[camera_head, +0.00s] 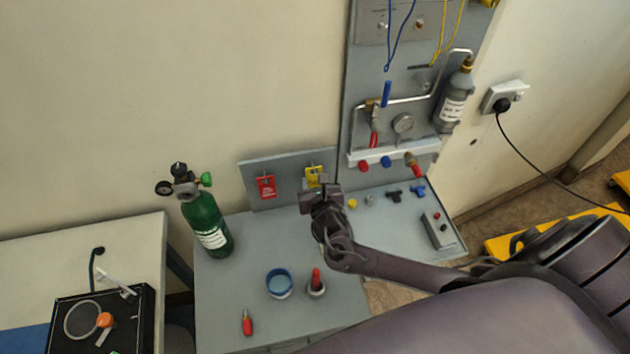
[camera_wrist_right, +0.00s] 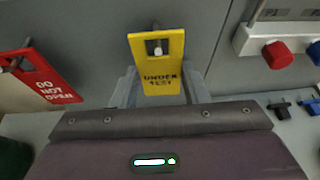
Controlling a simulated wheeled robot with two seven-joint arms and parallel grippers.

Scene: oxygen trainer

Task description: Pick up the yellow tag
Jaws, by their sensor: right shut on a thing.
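The yellow tag (camera_head: 314,175) hangs on a peg on the small grey upright board, right of a red tag (camera_head: 266,186). In the right wrist view the yellow tag (camera_wrist_right: 161,62) reads "UNDER TEST", and the peg shows through its square window. My right gripper (camera_head: 318,187) is at the lower part of the yellow tag. In the right wrist view its two fingers (camera_wrist_right: 160,92) sit on either side of the tag's lower edge, shut on it. The tag's top is still around the peg. My left gripper is not in view.
The red tag (camera_wrist_right: 40,77) hangs close by on the left. A green cylinder (camera_head: 206,225) stands left of the board. A blue-rimmed cup (camera_head: 279,283) and a red-handled tool (camera_head: 247,322) are on the grey table (camera_head: 225,300). The gauge panel (camera_head: 365,100) rises at the right.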

